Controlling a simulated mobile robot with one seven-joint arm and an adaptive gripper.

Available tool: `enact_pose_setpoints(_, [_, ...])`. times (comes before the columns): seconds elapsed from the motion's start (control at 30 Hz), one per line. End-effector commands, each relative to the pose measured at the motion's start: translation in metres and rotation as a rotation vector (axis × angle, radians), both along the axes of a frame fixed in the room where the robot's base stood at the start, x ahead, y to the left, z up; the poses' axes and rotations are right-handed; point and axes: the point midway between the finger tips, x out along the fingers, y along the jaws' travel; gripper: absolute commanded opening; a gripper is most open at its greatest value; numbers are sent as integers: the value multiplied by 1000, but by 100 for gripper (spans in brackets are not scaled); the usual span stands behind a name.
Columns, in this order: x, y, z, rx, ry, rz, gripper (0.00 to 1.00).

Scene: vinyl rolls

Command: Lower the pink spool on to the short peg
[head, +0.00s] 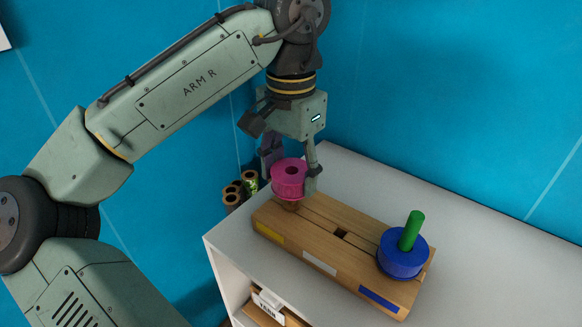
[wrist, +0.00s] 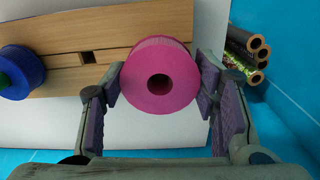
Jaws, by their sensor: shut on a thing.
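The pink spool (head: 289,181) is upright between the two fingers of my gripper (head: 293,172), which is shut on it. In the wrist view the spool (wrist: 160,60) has a finger pad at each side and its centre hole faces the camera. In the head view the spool is over the yellow-label end of the wooden board (head: 312,231). A short brown stub (head: 291,206), seemingly the short peg, shows just under the spool. The spool hides its upper part, so I cannot tell whether they touch. In the wrist view the spool hides the peg entirely.
A blue spool (head: 402,262) sits around a green peg (head: 412,231) at the board's right end. A square hole (head: 341,233) is mid-board. Several rolls (head: 235,192) stand beyond the white cabinet top (head: 490,240), near the blue wall. The cabinet top right of the board is clear.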

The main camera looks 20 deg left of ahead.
Motion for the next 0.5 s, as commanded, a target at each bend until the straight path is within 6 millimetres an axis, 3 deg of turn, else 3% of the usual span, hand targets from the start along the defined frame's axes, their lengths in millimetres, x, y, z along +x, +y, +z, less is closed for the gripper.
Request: enact_pose_setpoints(0.5, [0, 0, -14, -1, 0, 0, 0])
